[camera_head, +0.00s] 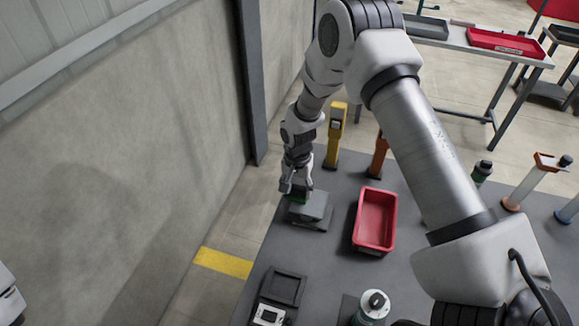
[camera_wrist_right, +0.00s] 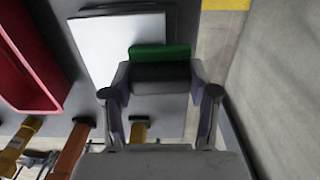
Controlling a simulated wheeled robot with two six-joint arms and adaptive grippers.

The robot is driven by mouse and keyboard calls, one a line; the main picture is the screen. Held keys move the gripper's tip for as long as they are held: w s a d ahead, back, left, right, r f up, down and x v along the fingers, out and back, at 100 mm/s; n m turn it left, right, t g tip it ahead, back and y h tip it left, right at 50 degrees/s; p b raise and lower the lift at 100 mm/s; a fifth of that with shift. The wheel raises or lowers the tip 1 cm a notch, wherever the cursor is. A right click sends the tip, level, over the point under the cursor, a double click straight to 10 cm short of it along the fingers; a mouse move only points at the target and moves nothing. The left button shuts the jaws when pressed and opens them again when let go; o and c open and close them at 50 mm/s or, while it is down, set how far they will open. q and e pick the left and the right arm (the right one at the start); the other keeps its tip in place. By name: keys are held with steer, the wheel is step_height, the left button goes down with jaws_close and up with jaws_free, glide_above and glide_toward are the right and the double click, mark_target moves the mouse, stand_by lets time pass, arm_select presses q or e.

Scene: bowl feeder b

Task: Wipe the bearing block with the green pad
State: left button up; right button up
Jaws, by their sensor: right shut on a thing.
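My right gripper (camera_head: 294,186) is shut on the green pad (camera_head: 301,198), at the far left of the grey table. In the right wrist view the pad (camera_wrist_right: 160,51) sits between the two fingertips (camera_wrist_right: 160,78), with its green edge facing away from the gripper. The bearing block (camera_head: 314,208) is a grey block on a dark flat base. The pad is at the block's far left edge; I cannot tell whether it touches. In the wrist view the block's pale top (camera_wrist_right: 108,45) lies under and beside the pad.
A red bin (camera_head: 375,220) stands right of the block. Yellow (camera_head: 335,135) and orange (camera_head: 378,157) posts stand behind. A dark tray (camera_head: 284,287) and a bottle (camera_head: 373,306) are nearer. The wall (camera_head: 150,150) is left, beyond a floor gap.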

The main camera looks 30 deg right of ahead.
steer(key=r, duration=0.1)
steer(key=r+p, duration=0.1)
steer(key=r, duration=0.1)
steer(key=r+p, duration=0.1)
steer(key=shift+s+d+r, duration=0.2)
steer(key=shift+s+r, duration=0.1)
steer(key=shift+r, duration=0.05)
steer(key=shift+r+p, duration=0.4)
steer(key=shift+p, duration=0.1)
steer(key=shift+w+a+r+p, duration=0.1)
steer(key=shift+w+r+p, duration=0.05)
steer(key=shift+r+p, duration=0.3)
steer(key=shift+w+a+r+p, duration=0.15)
steer(key=shift+r+p, duration=0.2)
steer(key=shift+r, duration=0.2)
steer(key=shift+d+r, duration=0.1)
steer(key=shift+r, duration=0.15)
steer(key=shift+s+d+r, duration=0.1)
steer(key=shift+s+r, duration=0.05)
steer(key=shift+s, duration=0.05)
steer(key=shift+w, duration=0.1)
